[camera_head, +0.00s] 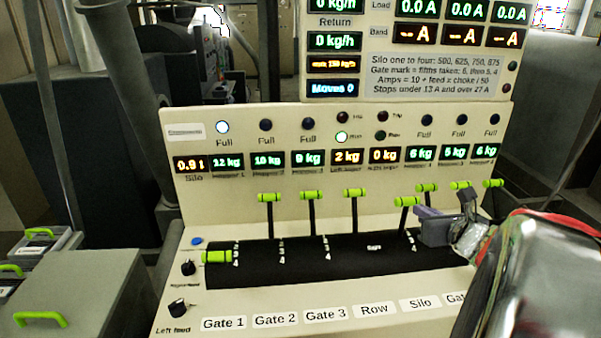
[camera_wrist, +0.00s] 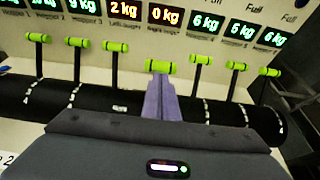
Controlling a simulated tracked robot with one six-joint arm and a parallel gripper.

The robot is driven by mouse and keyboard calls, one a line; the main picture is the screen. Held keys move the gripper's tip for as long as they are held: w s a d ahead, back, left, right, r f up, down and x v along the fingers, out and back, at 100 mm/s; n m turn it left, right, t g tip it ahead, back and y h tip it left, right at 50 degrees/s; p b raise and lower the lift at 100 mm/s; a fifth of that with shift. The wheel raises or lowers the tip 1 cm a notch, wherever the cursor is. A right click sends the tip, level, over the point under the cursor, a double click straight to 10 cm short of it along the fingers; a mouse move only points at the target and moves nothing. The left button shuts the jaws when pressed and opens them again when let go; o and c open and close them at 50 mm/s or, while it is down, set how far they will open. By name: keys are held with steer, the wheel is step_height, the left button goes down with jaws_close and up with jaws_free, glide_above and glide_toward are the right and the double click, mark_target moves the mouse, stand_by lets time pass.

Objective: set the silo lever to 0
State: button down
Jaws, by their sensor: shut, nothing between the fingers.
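The silo lever (camera_head: 407,201) has a green crossbar grip on a black stem. It stands behind the "Silo" label (camera_head: 420,303), with its grip a little lower than those of its neighbours. In the wrist view the silo lever's grip (camera_wrist: 160,66) is straight ahead, at the tips of my gripper (camera_wrist: 160,80). My gripper (camera_head: 424,212) has its purple fingers together with nothing between them. The fingertips are right at the grip; I cannot tell whether they touch it. The fingers hide the lever's stem in the wrist view, and most of its scale marks are hidden.
The row lever (camera_head: 355,192) stands close on the left and another gate lever (camera_head: 427,188) close on the right. The gate 1 lever (camera_head: 217,257) is pulled low toward the front. A display panel (camera_head: 335,140) rises behind. Grey bins (camera_head: 80,290) stand at left.

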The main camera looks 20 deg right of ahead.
mark_target(410, 203)
steer(key=shift+x, duration=2.05)
steer(key=shift+s+d, duration=0.1)
steer(key=shift+d, duration=0.15)
steer(key=shift+a, duration=0.2)
